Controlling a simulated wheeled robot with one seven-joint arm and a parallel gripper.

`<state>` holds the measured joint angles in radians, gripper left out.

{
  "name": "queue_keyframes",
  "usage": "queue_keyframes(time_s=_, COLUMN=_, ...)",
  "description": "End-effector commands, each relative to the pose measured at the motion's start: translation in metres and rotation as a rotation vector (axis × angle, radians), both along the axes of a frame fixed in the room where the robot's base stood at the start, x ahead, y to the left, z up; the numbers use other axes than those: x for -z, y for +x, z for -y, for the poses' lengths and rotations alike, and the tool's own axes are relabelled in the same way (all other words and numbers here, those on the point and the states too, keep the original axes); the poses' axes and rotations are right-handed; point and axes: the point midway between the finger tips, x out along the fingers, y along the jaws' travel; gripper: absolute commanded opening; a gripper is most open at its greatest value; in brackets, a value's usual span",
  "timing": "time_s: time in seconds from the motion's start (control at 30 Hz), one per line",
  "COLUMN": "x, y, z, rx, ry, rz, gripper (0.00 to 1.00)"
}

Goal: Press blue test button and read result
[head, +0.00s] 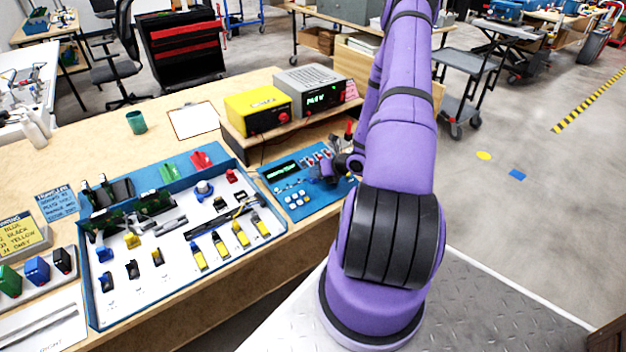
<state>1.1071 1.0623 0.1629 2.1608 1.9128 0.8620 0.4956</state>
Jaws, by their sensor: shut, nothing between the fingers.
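The blue analyser panel (305,208) lies at the table's right edge, partly behind my arm. It has a small dark display (282,170) with green text too small to read, and a group of pale buttons (298,199). Small red and light controls (318,158) sit along its far side. I cannot make out a separate blue test button. My gripper (328,172) is dark, shut and empty, low over the panel's right half. It hides part of the panel, and I cannot tell whether it touches it.
A blue-rimmed tray (88,285) with several colored parts lies left of the panel. Behind the panel, a yellow box (258,110) and a grey instrument (308,88) with a green readout stand on a wooden riser. A clipboard (194,120) and green cup (136,122) are further left.

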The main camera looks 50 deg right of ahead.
Motion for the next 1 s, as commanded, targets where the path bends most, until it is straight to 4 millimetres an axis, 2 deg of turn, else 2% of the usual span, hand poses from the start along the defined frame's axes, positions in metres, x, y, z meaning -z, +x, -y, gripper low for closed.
queue_keyframes(time_s=0.73, x=0.0044, y=0.001, z=0.0003, rx=0.0, ry=0.0, rz=0.0, gripper=0.0)
queue_keyframes(time_s=1.0, x=-0.0044, y=-0.0004, z=0.0003, rx=0.001, ry=-0.001, rz=0.001, gripper=0.0)
